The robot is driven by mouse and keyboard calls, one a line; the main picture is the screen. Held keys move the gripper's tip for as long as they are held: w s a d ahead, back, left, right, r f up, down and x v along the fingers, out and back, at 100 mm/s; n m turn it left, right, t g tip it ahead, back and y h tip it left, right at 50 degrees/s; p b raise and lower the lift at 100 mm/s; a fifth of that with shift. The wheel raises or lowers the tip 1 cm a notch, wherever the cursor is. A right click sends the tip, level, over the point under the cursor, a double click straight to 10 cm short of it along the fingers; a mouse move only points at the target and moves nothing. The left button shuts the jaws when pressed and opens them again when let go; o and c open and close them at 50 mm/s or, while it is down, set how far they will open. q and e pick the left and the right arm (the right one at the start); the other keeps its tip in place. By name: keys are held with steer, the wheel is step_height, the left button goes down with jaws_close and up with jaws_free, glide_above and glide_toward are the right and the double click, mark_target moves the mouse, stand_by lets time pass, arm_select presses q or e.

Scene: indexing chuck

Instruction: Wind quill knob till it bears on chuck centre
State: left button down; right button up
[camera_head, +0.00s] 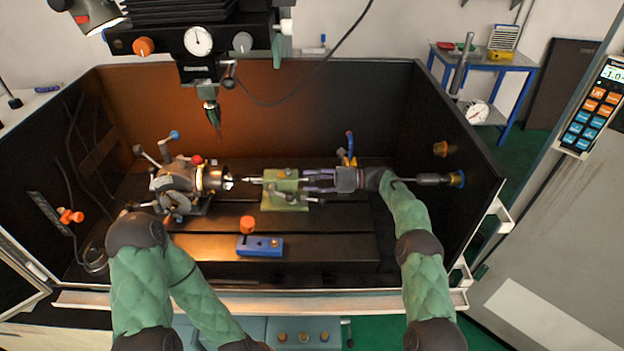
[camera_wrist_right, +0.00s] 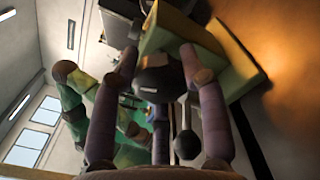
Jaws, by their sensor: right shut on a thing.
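The indexing chuck (camera_head: 210,180) stands left of centre on the dark machine table, its jaws facing right. The pale green tailstock (camera_head: 285,192) stands to its right, and its thin quill (camera_head: 256,180) points left at the chuck. A gap shows between the quill tip and the chuck. My right gripper (camera_head: 312,182) reaches in from the right at the tailstock's right end. In the right wrist view its fingers are shut on the dark, round quill knob (camera_wrist_right: 158,80), with the green tailstock body behind. In the head view the fingers hide the knob. My left gripper is out of view.
A blue block (camera_head: 260,246) with an orange knob (camera_head: 248,224) stands in front. Dark enclosure walls (camera_head: 330,105) surround the table. A ball-ended lever (camera_wrist_right: 187,145) hangs near my right fingers.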

steer(key=shift+f+m, duration=0.15)
steer(key=shift+m, duration=1.15)
steer(key=shift+f, duration=0.1)
steer(key=o, duration=1.2)
steer(key=shift+c, duration=0.2)
steer(key=shift+d, duration=0.15)
steer(key=d, duration=0.7)
steer(key=shift+d, duration=0.1)
